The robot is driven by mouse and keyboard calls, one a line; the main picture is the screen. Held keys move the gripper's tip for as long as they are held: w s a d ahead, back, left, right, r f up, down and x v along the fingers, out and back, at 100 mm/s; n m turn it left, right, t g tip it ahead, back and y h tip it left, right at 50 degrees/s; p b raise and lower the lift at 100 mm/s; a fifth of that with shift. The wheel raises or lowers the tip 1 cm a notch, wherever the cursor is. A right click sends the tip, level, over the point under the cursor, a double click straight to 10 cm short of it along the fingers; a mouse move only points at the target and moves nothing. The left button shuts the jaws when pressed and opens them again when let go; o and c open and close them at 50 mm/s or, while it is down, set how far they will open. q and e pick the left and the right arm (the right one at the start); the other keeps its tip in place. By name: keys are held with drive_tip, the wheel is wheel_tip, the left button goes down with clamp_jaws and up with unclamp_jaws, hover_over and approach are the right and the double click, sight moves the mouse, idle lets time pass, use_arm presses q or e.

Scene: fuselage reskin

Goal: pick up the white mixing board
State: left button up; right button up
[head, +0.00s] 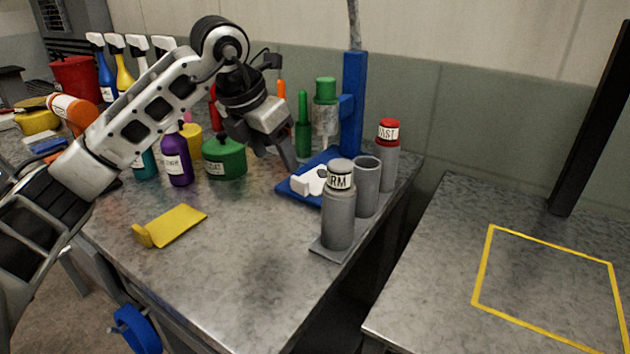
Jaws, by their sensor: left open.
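The white mixing board (308,182), a small white piece with dark gaps in its outline, lies on the blue base (287,189) of a stand near the right end of the bench. A grey bottle in front hides part of its right side. My left gripper (284,160) reaches in from the upper left and points down, just above and left of the white piece. It is open and seems to hold nothing; one finger hides most of the other. My right gripper is out of view.
Grey cylinders (338,215) stand right of the board, close to the bench edge. A green pot (224,158) and purple bottle (176,160) stand left. A yellow scraper (172,227) lies in front. A second table has a yellow outlined square (484,262), its inside empty.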

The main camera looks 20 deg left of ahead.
sight(297, 186)
use_arm(q)
drive_tip(key=x, duration=0.3)
drive_tip(key=shift+w+d+f, duration=0.1)
drive_tip(key=shift+w+f, duration=0.1)
drive_tip(key=shift+f, duration=0.15)
drive_tip(key=w+f, duration=0.1)
drive_tip(key=f, duration=0.1)
drive_tip(key=w+d+f, duration=0.1)
drive_tip(key=shift+w+f+p, duration=0.35)
drive_tip(key=shift+f, duration=0.05)
drive_tip(key=shift+w+f, duration=0.2)
drive_tip(key=shift+f, duration=0.2)
drive_tip(key=shift+d, duration=0.1)
drive_tip(key=c, duration=1.1)
